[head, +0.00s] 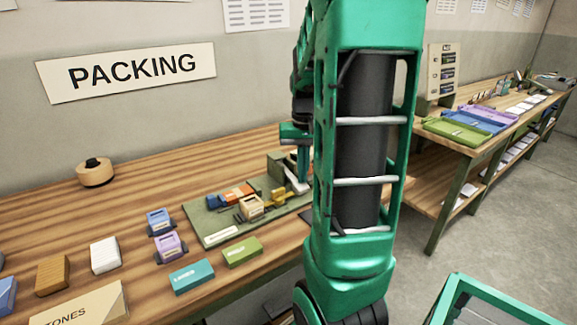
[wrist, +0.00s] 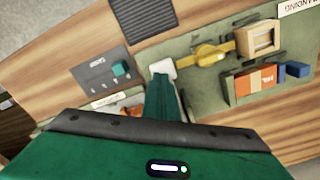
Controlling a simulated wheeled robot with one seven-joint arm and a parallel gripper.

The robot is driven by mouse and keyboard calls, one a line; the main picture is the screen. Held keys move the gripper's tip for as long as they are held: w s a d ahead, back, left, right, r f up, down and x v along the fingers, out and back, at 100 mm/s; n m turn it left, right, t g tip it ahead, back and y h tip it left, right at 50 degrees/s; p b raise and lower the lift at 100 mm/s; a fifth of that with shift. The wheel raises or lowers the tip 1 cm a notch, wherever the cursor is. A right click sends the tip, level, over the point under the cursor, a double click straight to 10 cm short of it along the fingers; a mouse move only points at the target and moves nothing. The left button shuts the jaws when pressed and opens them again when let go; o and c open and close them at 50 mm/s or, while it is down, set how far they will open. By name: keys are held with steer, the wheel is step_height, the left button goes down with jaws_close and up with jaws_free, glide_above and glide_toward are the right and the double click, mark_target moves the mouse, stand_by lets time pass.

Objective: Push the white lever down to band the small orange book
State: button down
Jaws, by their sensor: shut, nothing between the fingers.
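The white lever (wrist: 162,68) shows as a pale end just beyond my gripper's tip in the wrist view. In the head view the white lever (head: 296,182) is at the right end of the green board, partly behind my arm. My gripper (wrist: 162,80) is shut and empty, its tip at the lever's end; I cannot tell if they touch. A small orange piece (wrist: 134,112) shows left of my gripper, mostly hidden, possibly the small orange book. Another orange block (wrist: 262,77) with a pale label lies in a green holder at the right, beside a blue block.
A yellow part (wrist: 207,54) and a wooden box (wrist: 258,39) are on the green board (head: 222,237). Several coloured blocks and a round wooden item (head: 95,173) stand on the bench.

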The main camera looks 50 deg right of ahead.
steer(key=shift+r, duration=0.1)
stand_by(0.3)
step_height(320, 180, up, 9)
stand_by(1.1)
stand_by(0.4)
steer(key=s+a+f+n, duration=0.1)
steer(key=s+a+f, duration=0.3)
steer(key=s+a, duration=0.3)
steer(key=s+a+f+n, duration=0.1)
steer(key=s+a+f, duration=0.3)
steer(key=a, duration=0.5)
steer(key=s, duration=0.2)
steer(key=shift+s+a+f, duration=0.15)
steer(key=shift+s+a, duration=0.15)
steer(key=shift+s, duration=0.1)
steer(key=shift+w+f, duration=0.25)
steer(key=shift+w, duration=0.4)
